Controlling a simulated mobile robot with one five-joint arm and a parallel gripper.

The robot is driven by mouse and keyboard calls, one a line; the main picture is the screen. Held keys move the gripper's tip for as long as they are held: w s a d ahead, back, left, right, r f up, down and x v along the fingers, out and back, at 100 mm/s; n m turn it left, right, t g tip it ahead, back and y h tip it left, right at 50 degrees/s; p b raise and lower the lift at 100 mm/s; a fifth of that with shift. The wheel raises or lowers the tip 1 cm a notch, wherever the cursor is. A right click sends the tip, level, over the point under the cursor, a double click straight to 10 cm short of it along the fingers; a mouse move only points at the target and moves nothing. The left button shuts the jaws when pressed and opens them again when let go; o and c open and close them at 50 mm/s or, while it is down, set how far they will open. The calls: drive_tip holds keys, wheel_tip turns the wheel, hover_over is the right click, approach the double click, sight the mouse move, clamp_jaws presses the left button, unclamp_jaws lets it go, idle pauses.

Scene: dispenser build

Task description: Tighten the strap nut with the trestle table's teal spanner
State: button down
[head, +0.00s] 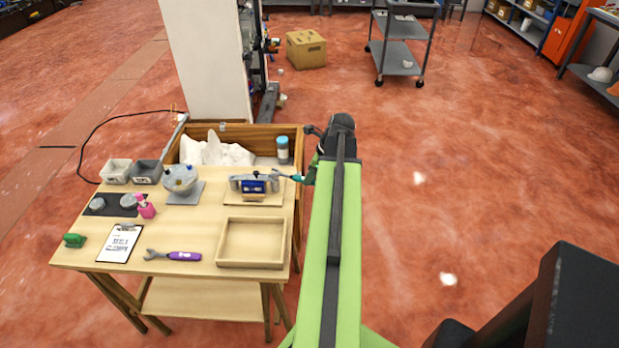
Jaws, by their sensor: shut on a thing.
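The teal spanner (296,178) is held at its handle by my gripper (308,174), which is shut at the table's right edge. The spanner's grey shaft points left to a fixture (253,186) with a blue block and a grey horizontal cylinder on a wooden board. The spanner's head is at or close to the fixture's right end; I cannot tell whether it is seated on a nut. The strap nut is too small to make out. The trestle table (190,218) stands left of my arm.
A purple-handled spanner (175,256) lies at the table's front beside an empty wooden tray (252,243). A clipboard (120,243), a pink bottle (146,207) and a grey round device (180,179) are further left. A wooden box (265,137) is behind. The floor (460,200) at right is clear.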

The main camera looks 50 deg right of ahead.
drive_tip(key=shift+r+p, duration=1.15)
drive_tip(key=shift+r, duration=0.25)
